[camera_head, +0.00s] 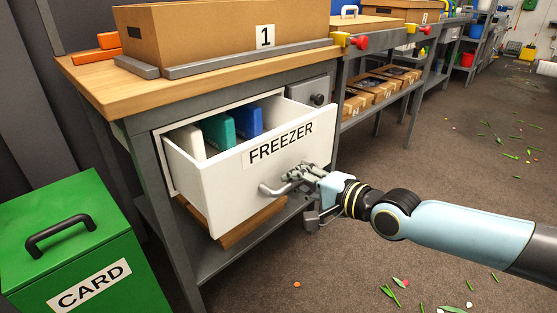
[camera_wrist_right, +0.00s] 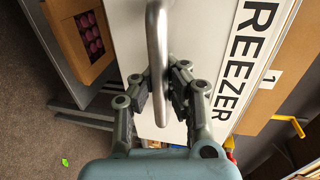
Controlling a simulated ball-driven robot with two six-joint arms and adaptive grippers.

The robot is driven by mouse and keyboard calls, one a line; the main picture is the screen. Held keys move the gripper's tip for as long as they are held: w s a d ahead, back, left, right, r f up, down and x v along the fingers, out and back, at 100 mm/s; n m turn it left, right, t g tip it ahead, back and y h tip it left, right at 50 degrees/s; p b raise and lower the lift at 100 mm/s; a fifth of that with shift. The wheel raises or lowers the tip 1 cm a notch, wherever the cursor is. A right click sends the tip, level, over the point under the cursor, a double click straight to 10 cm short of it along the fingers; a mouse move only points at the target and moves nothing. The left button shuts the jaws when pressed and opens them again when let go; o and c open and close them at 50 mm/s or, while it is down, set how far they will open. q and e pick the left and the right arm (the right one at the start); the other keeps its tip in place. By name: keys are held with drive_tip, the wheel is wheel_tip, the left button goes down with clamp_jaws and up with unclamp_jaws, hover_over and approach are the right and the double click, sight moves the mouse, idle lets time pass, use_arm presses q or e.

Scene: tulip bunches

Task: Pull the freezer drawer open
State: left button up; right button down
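The white freezer drawer (camera_head: 240,170), labelled FREEZER, is pulled partly out of the grey workbench. Its front and label also show in the wrist view (camera_wrist_right: 205,30). A white box (camera_head: 187,143), a green box (camera_head: 217,131) and a blue box (camera_head: 247,121) stand inside it. My right gripper (camera_head: 305,175) is at the grey bar handle (camera_head: 272,190) on the drawer front. In the wrist view, its two fingers (camera_wrist_right: 160,88) close in on both sides of the handle (camera_wrist_right: 157,45). The fingers hide part of the handle in the head view. My left gripper is not in view.
A cardboard box (camera_head: 215,35) marked 1 stands on the wooden benchtop (camera_head: 100,85). A green CARD bin (camera_head: 75,250) stands at the left. A small grey drawer (camera_head: 313,92) is beside the freezer drawer. The floor at the right is open, with scattered leaf bits.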

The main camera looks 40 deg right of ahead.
use_arm(q)
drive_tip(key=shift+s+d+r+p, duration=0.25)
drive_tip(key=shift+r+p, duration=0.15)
drive_tip(key=shift+p, duration=0.1)
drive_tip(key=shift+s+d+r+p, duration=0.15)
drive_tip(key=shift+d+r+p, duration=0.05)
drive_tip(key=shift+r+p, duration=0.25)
use_arm(e)
drive_tip(key=f+v, duration=0.2)
drive_tip(key=v, duration=0.9)
drive_tip(key=shift+s, duration=0.65)
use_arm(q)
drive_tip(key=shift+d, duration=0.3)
use_arm(e)
drive_tip(key=shift+d, duration=0.1)
drive_tip(key=c, duration=1.4)
unclamp_jaws()
drive_tip(key=shift+o, duration=0.6)
drive_tip(key=shift+f, duration=0.1)
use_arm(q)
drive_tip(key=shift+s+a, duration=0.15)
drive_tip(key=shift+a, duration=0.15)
use_arm(e)
drive_tip(key=v, duration=1.2)
